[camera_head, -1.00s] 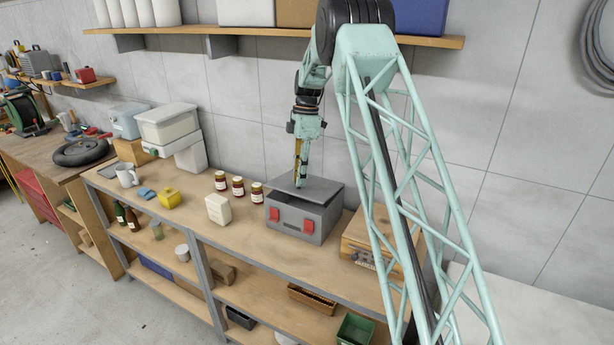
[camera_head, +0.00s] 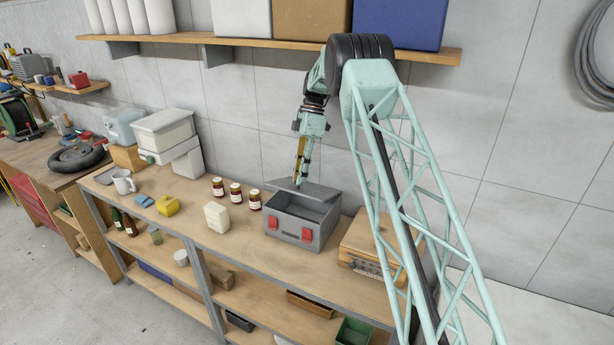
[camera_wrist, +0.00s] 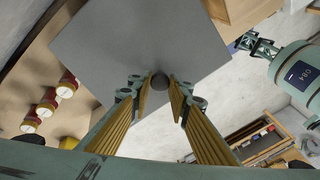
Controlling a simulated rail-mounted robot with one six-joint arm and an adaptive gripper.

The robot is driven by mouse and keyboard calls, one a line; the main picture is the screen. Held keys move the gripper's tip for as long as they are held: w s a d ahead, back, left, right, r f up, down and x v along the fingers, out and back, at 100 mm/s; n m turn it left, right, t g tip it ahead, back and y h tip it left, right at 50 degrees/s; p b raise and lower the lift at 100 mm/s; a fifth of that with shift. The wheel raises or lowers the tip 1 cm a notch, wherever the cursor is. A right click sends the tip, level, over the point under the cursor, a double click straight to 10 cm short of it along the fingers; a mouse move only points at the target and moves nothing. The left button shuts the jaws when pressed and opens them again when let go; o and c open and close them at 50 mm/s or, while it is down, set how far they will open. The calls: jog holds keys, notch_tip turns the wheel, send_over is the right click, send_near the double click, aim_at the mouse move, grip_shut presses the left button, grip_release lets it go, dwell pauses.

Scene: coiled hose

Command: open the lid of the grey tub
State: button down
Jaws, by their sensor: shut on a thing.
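The grey tub (camera_head: 291,234) stands on the workbench, with two red latches on its front. Its flat grey lid (camera_head: 318,190) is off the front of the rim and raised toward the back, so part of the dark inside shows. I cannot tell whether the lid's back edge still touches the tub. My gripper (camera_head: 298,184) is above the lid.
Three red jars (camera_head: 236,194) and a cream container (camera_head: 217,217) stand left of the tub. A wooden box (camera_head: 362,243) stands to its right. A wall shelf (camera_head: 230,45) with boxes is overhead. Some bench top in front of the jars is clear.

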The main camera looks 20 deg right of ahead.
jog(key=shift+w, duration=0.1)
jog(key=c, duration=2.4)
grip_release()
jog(key=shift+f+b, duration=0.15)
jog(key=shift+b, duration=0.15)
